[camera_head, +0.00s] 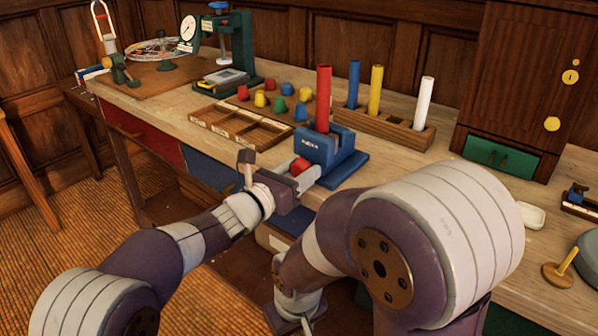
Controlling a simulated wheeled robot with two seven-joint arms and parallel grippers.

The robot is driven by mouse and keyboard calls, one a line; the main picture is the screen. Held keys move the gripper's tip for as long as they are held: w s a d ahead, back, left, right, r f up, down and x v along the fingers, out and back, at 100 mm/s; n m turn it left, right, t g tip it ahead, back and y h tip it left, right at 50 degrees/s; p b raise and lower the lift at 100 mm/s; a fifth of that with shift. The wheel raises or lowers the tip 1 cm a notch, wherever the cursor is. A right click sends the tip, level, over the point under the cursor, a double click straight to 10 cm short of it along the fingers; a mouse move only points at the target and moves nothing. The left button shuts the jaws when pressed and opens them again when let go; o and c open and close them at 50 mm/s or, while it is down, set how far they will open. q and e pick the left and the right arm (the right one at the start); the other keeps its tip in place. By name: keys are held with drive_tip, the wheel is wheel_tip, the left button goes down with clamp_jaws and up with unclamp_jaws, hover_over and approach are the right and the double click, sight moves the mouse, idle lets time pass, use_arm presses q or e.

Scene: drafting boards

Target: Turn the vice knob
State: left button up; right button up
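The blue vice (342,168) stands at the bench's front edge, with an upright red rod (323,97) held in its jaws. Its red knob (299,166) faces the front left. My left gripper (279,168) is at the knob, with one finger standing up left of it and the other close to its right side. The fingers look spread apart, and I cannot tell whether either touches the knob.
A wooden block (392,128) behind the vice holds blue, yellow and white rods. A shallow divided tray (240,130) and a board of several coloured knobs lie left of the vice. A green-drawered cabinet (500,157) stands at right. A white dish (533,215) is on the right.

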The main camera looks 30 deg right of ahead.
use_arm(q)
drive_tip(key=shift+f+n, duration=0.2)
drive_tip(key=shift+n, duration=0.1)
